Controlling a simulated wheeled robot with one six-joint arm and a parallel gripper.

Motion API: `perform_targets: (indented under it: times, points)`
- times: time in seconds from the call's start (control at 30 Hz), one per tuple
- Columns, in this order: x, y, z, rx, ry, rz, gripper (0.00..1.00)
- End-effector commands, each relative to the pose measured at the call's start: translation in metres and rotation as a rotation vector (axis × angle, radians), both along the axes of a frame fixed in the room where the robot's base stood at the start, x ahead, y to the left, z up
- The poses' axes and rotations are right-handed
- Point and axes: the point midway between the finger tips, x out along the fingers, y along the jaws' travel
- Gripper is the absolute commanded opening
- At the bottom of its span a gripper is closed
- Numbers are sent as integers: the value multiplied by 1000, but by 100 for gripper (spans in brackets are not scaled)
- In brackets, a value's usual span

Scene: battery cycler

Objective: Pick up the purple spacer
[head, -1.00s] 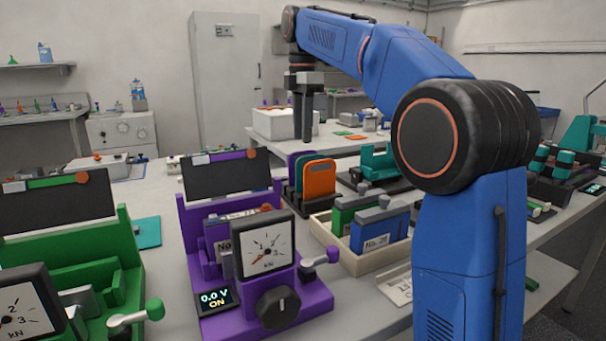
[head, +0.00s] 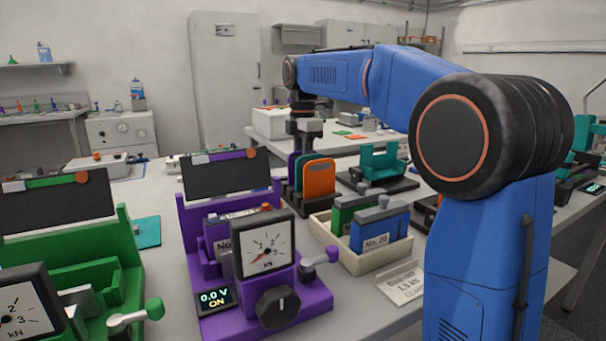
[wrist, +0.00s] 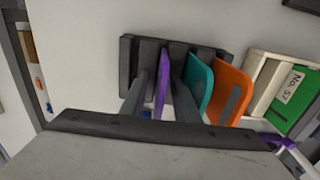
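The purple spacer (head: 291,168) stands upright in a dark slotted rack (head: 289,203), left of a teal spacer and an orange spacer (head: 319,178). My gripper (head: 302,145) is pointing down over the rack in the head view; its fingertips are mostly hidden there. In the wrist view my gripper (wrist: 162,88) is open, one finger on each side of the purple spacer (wrist: 161,88), with gaps visible. The teal spacer (wrist: 200,83) and the orange spacer (wrist: 232,95) stand to the right of the fingers.
A pale tray (head: 372,263) with green and blue blocks stands right of the rack. A purple press (head: 315,297) with a gauge is in front. A teal fixture (head: 376,165) is behind on the right. A green press (head: 125,260) stands at the left.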

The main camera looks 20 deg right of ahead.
Motion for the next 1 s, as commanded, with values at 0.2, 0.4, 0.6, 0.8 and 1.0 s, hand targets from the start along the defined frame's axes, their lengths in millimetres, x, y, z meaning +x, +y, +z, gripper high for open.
perform_targets:
  times: [0.2, 0.4, 0.6, 0.8, 1.0]
  points:
    - [0, 0, -1, 0, 0, 0, 28]
    - [0, 0, -1, 0, 0, 0, 0]
    - [0, 0, -1, 0, 0, 0, 0]
    - [1, 0, 4, 0, -1, 0, 0]
    - [1, 0, 33, 1, -3, 0, 0]
